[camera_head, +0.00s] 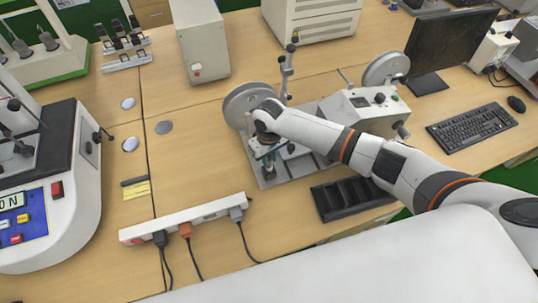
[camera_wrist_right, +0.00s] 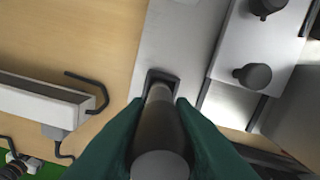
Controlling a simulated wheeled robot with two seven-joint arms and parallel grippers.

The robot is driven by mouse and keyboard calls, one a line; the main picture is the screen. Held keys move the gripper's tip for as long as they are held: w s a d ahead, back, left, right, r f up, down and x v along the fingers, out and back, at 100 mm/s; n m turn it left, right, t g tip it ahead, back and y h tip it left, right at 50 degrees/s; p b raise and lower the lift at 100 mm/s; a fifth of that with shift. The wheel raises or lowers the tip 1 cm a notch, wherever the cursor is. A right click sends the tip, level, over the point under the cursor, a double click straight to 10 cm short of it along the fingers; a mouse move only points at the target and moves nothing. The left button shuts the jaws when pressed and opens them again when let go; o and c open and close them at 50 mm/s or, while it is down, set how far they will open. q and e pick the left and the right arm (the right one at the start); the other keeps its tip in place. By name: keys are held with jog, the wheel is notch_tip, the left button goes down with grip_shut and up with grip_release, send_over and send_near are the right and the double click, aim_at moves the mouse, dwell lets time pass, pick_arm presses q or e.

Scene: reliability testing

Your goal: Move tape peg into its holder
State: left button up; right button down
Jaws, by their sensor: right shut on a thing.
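My right gripper (camera_head: 268,155) is low over the left part of the machine's metal base plate (camera_head: 298,172). In the right wrist view its green fingers (camera_wrist_right: 158,135) are shut on the tape peg (camera_wrist_right: 160,128), a dark grey cylinder seen nearly end-on. The far end of the peg points at a dark-rimmed opening (camera_wrist_right: 163,75) in the grey plate, which looks like the holder. The peg's far end overlaps this opening, and I cannot tell whether it is inside or just above. My left gripper is not in view.
The machine has round grey reels (camera_head: 247,103) and a white control box (camera_head: 365,108). An empty black tray (camera_head: 350,198) lies in front of it. A white power strip (camera_head: 185,218) with cables lies to the left. The desk between strip and reel is clear.

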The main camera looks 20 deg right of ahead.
jog(key=shift+f, duration=0.1)
dwell(0.3)
jog(key=c, duration=0.6)
grip_release()
notch_tip(320, 180, up, 5)
jog(key=p, duration=0.5)
jog(key=shift+f, duration=0.1)
jog(key=shift+r+p, duration=1.1)
jog(key=shift+r, duration=0.05)
jog(key=shift+s+f, duration=0.1)
